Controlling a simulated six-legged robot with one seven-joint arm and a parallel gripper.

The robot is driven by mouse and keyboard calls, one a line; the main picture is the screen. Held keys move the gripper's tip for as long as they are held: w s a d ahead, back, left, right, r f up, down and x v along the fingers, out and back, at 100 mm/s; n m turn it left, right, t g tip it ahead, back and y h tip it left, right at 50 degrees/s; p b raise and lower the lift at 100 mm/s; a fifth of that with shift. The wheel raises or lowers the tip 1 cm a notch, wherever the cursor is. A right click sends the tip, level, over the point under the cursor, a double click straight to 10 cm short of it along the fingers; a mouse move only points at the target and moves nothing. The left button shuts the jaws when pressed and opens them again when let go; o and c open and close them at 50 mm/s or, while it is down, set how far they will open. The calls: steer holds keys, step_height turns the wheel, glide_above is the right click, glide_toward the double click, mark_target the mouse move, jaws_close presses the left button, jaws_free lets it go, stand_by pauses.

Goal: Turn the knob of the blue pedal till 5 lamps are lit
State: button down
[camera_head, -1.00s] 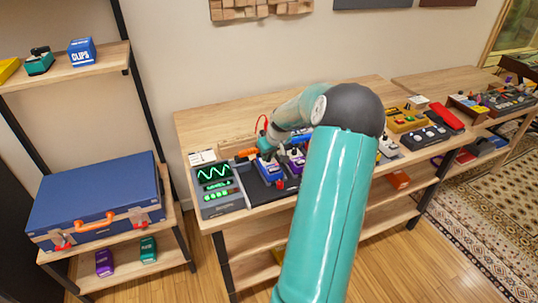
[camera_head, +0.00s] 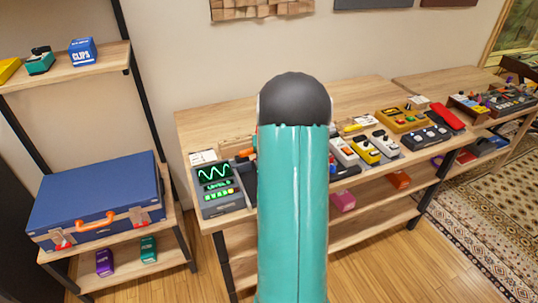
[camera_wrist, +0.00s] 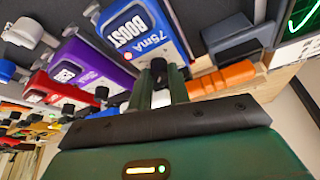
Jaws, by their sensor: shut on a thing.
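The blue pedal (camera_wrist: 148,22), marked "BOOST", shows in the wrist view just beyond my gripper (camera_wrist: 160,82). My gripper's fingers are shut on its dark knob (camera_wrist: 158,66) at the pedal's near end. In the head view my arm hides the pedal, the knob and my gripper. The grey meter (camera_head: 218,207) stands at the left end of the bench with a green wave and a "LEVEL" line whose digit is hard to read. Its lamp row (camera_head: 217,195) has several green lamps lit and a yellowish one at the right end.
Beside the blue pedal are a purple pedal (camera_wrist: 92,65) and a red pedal (camera_wrist: 48,88). An orange plug (camera_wrist: 222,80) lies close to my gripper on the other side. White and yellow pedals (camera_head: 366,151) stand further right on the bench. A blue case (camera_head: 95,195) rests on the left shelf.

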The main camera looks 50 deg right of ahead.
stand_by(0.3)
steer(key=c, duration=1.3)
jaws_free()
steer(key=v, duration=1.4)
steer(key=shift+w+a+f, duration=0.1)
steer(key=shift+w+a, duration=0.05)
